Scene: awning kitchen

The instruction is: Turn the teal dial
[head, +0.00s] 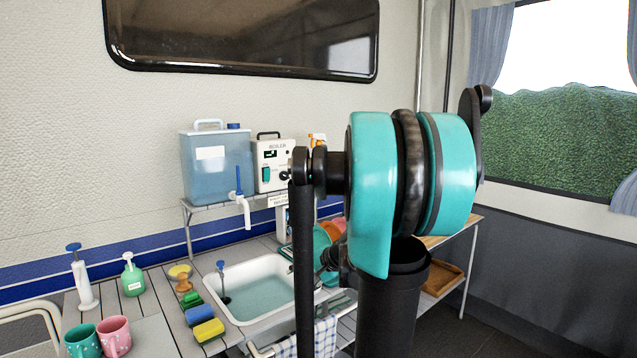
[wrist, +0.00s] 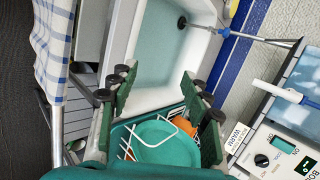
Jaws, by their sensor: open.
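The white boiler (head: 273,160) stands on the raised shelf, right of the blue water tank. Its front has a teal switch-like control (head: 266,174) and a small dark knob, partly crowded by my arm. In the wrist view the boiler (wrist: 290,120) is at the lower right, with a black round knob (wrist: 262,160) and a small teal part (wrist: 284,145). My gripper (wrist: 158,92) is open and empty, pointing over the sink and dish rack, apart from the boiler. In the head view my arm hides much of the middle.
The sink (head: 255,285) holds water. A teal dish rack with a plate (wrist: 165,143) lies beyond my fingers. The water tank's white tap (head: 244,209) sticks out over the sink. Sponges (head: 207,328), bottles and mugs (head: 114,337) stand at the left. A checked towel (wrist: 58,50) hangs in front.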

